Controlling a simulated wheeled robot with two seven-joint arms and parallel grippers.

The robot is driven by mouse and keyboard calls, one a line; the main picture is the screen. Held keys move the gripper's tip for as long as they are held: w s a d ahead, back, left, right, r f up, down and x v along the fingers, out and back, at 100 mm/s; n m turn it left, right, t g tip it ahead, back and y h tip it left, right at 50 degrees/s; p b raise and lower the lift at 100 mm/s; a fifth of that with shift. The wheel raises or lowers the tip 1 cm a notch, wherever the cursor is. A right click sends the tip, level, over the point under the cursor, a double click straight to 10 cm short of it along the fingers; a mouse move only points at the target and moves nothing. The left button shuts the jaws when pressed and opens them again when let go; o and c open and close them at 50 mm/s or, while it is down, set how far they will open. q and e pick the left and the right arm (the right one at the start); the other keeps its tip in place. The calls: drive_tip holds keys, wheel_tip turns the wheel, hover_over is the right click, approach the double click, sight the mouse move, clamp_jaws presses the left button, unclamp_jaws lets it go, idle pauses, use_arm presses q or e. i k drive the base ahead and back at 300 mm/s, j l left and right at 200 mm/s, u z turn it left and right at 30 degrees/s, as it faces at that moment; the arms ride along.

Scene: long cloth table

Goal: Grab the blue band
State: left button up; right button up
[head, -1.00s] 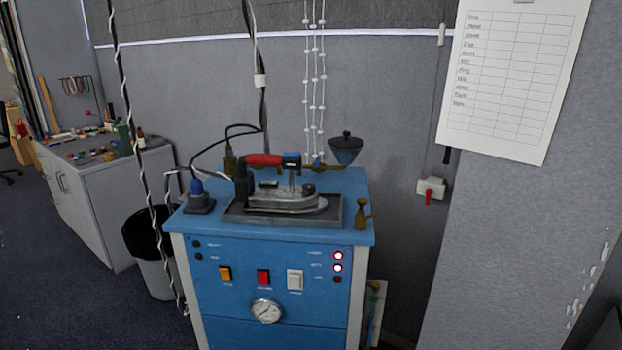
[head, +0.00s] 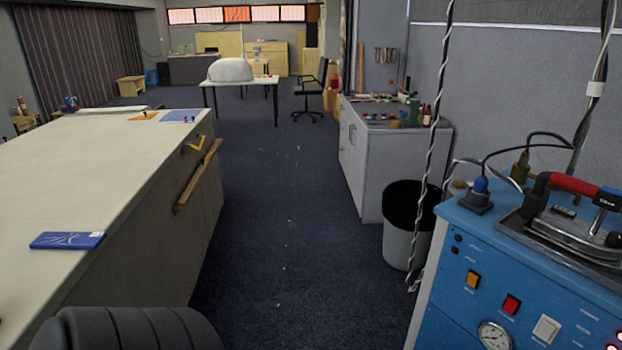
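I cannot make out a blue band for certain. A flat blue packet (head: 68,241) with pale markings lies on the near part of the long cloth-covered table (head: 90,185) at the left. Neither of my grippers is in view.
A dark carpeted aisle (head: 275,220) runs clear between the table and a grey cabinet (head: 385,165). A bin (head: 405,235) and a blue ironing machine (head: 505,260) stand at the right. A dark ribbed rounded shape (head: 130,330) fills the bottom left.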

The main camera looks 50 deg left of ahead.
sight(75, 240)
drive_tip(key=u, duration=3.05)
drive_tip(key=z, duration=0.2)
